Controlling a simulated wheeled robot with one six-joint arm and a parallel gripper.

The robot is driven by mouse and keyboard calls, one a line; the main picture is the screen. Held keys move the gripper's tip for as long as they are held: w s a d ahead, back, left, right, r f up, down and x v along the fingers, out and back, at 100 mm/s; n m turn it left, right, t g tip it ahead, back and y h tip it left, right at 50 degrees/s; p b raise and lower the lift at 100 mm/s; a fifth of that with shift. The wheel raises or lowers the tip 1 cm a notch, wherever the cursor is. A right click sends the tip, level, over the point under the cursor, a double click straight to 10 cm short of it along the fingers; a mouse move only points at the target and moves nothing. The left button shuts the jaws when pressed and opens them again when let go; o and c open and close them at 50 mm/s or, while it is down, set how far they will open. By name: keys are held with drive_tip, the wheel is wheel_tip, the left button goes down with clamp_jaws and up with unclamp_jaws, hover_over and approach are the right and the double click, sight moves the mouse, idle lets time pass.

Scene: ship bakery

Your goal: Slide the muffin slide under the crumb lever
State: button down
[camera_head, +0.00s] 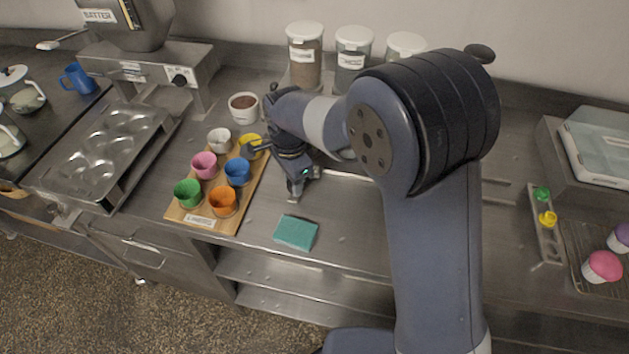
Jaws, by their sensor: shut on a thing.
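A metal muffin tray (108,137) with several round wells lies on the left counter, in front of the grey machine (150,68) with the batter hopper. It looks like the muffin slide, though no label shows on it. I cannot pick out a crumb lever with certainty. My gripper (297,188) points down near the counter, right of the liner board, and is shut on a small grey thing whose shape is mostly hidden. A dark grey bar with a rounded end (250,152) reaches left from beside my wrist to the yellow cup; I cannot tell whether it touches.
The liner board (200,222) carries several coloured cups, including a yellow one (249,140). A bowl of brown filling (243,108) and lidded jars (305,55) stand behind. A teal sponge (296,232) lies near the front edge. A strip with coloured knobs (543,235) and cupcakes (602,267) are at right.

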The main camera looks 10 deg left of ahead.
drive_tip(key=shift+a, duration=0.7)
drive_tip(key=c, duration=1.1)
unclamp_jaws()
drive_tip(key=shift+a, duration=0.1)
wheel_tip(320, 180, up, 8)
drive_tip(key=b, duration=0.1)
drive_tip(key=shift+f, duration=0.25)
